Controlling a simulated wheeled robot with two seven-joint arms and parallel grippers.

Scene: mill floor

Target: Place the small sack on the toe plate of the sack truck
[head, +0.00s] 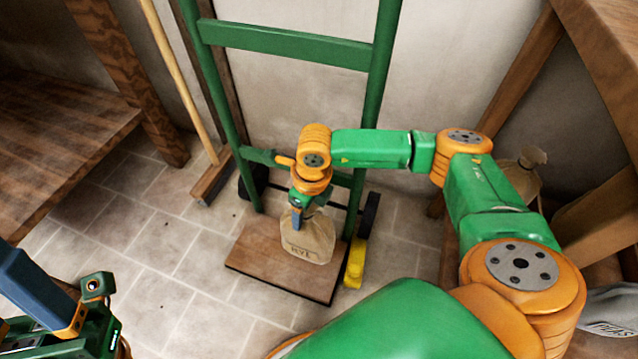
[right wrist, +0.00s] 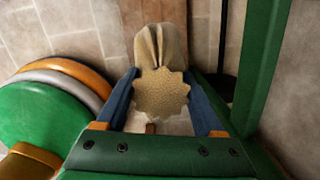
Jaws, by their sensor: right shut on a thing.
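The small sack (head: 308,243), tan with dark lettering, stands roughly upright over the brown toe plate (head: 262,265) of the green sack truck (head: 285,45). I cannot tell whether its base touches the plate. My right gripper (head: 297,212) comes from above and is shut on the sack's neck. In the right wrist view the sack's gathered top (right wrist: 160,92) lies between the two blue fingers. My left gripper (head: 50,300) shows at the lower left, away from the truck; its fingertips are cut off or unclear.
A yellow object (head: 355,263) stands at the plate's right edge. A broom (head: 185,90) leans left of the truck. A wooden table (head: 60,115) is at the left. Another sack (head: 524,172) is behind my right arm. The tiled floor at front left is clear.

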